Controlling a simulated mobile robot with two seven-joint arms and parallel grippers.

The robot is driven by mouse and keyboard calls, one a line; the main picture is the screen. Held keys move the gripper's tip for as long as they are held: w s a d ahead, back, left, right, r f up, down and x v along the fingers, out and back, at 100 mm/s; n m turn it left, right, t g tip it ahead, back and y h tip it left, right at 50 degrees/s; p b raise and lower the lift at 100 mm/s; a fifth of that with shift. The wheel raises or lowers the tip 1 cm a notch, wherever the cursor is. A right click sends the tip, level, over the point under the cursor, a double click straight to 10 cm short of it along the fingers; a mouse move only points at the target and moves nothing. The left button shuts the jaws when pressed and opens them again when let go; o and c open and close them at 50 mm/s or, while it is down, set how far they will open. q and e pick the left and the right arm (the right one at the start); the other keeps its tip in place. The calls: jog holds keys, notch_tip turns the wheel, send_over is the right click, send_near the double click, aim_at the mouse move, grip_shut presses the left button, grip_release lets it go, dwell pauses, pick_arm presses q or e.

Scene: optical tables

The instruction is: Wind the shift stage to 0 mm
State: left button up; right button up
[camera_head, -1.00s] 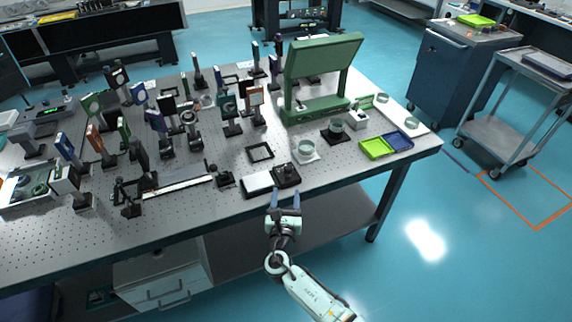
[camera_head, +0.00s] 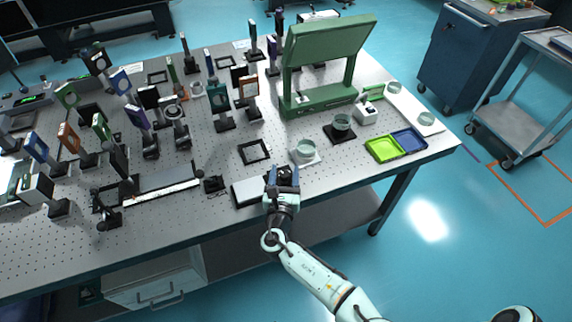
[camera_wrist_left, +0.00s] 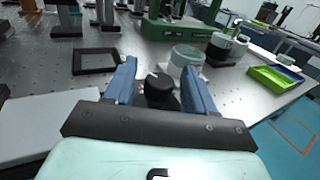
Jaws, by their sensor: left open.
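My left gripper (camera_head: 283,172) is open at the table's front edge, its two blue fingers pointing away from me. In the left wrist view the fingers (camera_wrist_left: 160,70) stand apart on either side of a dark round knob (camera_wrist_left: 158,90). I cannot tell whether either finger touches it. The knob's base is mostly hidden by the gripper. A pale flat slab (camera_head: 248,192) lies just left of the gripper; it also shows in the left wrist view (camera_wrist_left: 45,122). I cannot tell for sure which part is the shift stage, and no millimetre reading is legible. My right gripper is not in view.
A black square frame (camera_head: 254,152) lies beyond the slab. A glass dish (camera_head: 304,152) stands close beyond the gripper. Green and blue trays (camera_head: 383,150) are to the right. A long rail (camera_head: 165,192) and several upright optics mounts fill the left. The table edge is close.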

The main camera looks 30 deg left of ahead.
pick_arm(q)
jog(key=shift+w, duration=0.1)
jog(key=shift+c, duration=1)
jog(key=c, duration=0.7)
jog(key=shift+n+y, duration=0.3)
jog(key=shift+y, duration=0.1)
